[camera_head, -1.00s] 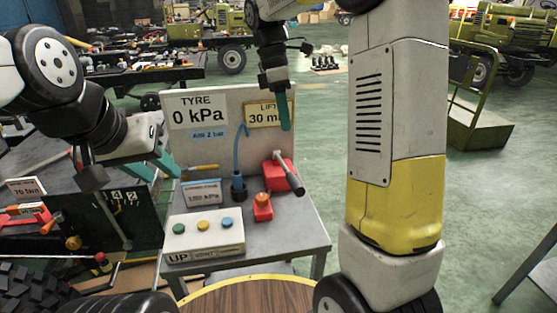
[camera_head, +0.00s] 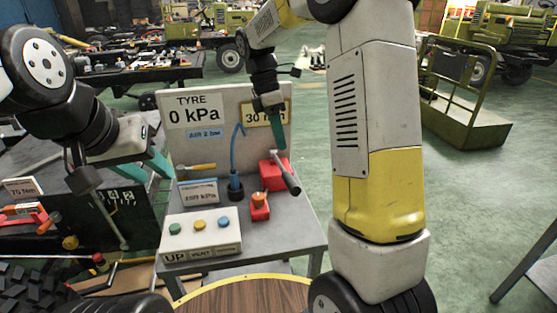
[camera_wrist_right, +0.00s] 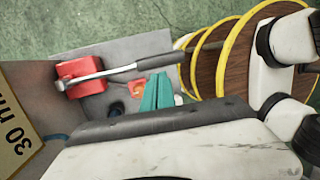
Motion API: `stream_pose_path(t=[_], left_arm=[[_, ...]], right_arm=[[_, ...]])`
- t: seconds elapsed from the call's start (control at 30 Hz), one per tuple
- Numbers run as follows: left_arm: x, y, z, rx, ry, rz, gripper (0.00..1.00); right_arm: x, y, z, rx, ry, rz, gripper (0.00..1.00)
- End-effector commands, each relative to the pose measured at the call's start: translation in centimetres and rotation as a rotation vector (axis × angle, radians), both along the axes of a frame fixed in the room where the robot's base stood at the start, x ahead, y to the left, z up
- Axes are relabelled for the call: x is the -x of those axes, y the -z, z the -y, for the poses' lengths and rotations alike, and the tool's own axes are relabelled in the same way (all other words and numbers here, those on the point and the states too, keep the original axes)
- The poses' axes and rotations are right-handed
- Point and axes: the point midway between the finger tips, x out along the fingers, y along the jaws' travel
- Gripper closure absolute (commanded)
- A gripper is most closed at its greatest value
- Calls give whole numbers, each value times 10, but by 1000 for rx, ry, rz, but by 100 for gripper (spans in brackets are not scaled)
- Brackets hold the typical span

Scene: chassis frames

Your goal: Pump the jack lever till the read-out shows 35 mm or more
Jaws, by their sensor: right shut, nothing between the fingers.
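The red jack (camera_head: 272,175) stands at the right of the small grey bench; its lever (camera_head: 291,182) slants toward the front right. The wrist view also shows the jack (camera_wrist_right: 82,77) and the lever's dark handle (camera_wrist_right: 145,66). The yellow read-out (camera_head: 257,116) shows 30, the rest partly covered by my right gripper (camera_head: 278,147). My left gripper (camera_head: 148,168) appears open and empty, left of the bench panel.
The tyre panel (camera_head: 193,112) reads 0 kPa. Floor right of the bench is open.

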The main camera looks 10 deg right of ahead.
Motion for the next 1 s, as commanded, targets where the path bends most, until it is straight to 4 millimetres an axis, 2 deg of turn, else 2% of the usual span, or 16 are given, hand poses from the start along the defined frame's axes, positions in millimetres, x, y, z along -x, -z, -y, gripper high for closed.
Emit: stream_pose_path(t=[0.2, 0.4, 0.6, 1.0], left_arm=[[0, 0, 0, 0, 0, 0, 64], [0, 0, 0, 0, 0, 0, 64], [0, 0, 0, 0, 0, 0, 64], [0, 0, 0, 0, 0, 0, 64]], right_arm=[[11, 45, 10, 1, 1, -4, 100], [17, 72, 16, 1, -1, -2, 100], [19, 83, 18, 0, 0, 0, 100], [21, 86, 18, 1, 0, 9, 100]])
